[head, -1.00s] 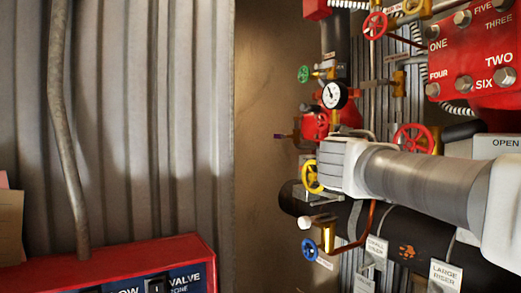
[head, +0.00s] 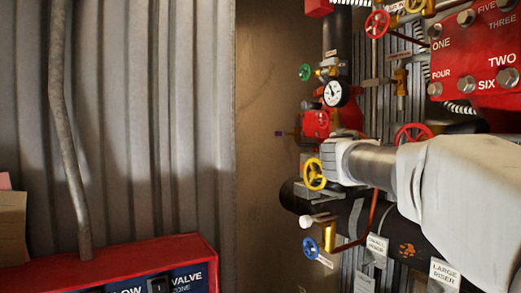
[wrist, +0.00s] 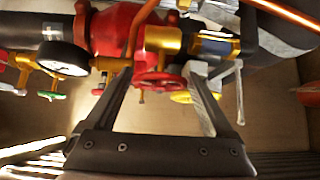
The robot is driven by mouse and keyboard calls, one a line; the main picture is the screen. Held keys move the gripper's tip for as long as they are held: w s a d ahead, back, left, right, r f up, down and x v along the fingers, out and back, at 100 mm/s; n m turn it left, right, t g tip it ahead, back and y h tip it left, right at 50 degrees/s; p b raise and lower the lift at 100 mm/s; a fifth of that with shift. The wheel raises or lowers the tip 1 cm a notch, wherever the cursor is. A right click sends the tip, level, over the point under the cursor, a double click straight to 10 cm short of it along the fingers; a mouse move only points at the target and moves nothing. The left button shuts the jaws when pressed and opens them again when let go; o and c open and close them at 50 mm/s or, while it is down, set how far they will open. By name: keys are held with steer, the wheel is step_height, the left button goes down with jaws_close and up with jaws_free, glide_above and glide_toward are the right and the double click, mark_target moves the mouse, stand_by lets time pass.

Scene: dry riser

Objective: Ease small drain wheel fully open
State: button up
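No readable label marks which wheel is the small drain wheel. A small red handwheel (wrist: 160,81) shows between the fingers of my open gripper (wrist: 160,74) in the wrist view; I cannot tell whether they touch it. A yellow wheel (wrist: 182,97) is partly hidden by the right finger. In the head view a yellow wheel (head: 315,174) stands just left of my arm's white end. A blue wheel (head: 310,248) with a pale tag, too small to read, sits lower, near the "small riser" plate (head: 376,248).
A pressure gauge (head: 334,93), a red valve body (head: 316,124) and a green wheel (head: 305,72) crowd above my arm. A dark pipe (head: 350,212) runs below it. A red box (head: 110,268) stands lower left. The brown wall left of the pipes is clear.

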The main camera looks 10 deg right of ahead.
steer(key=c, duration=1)
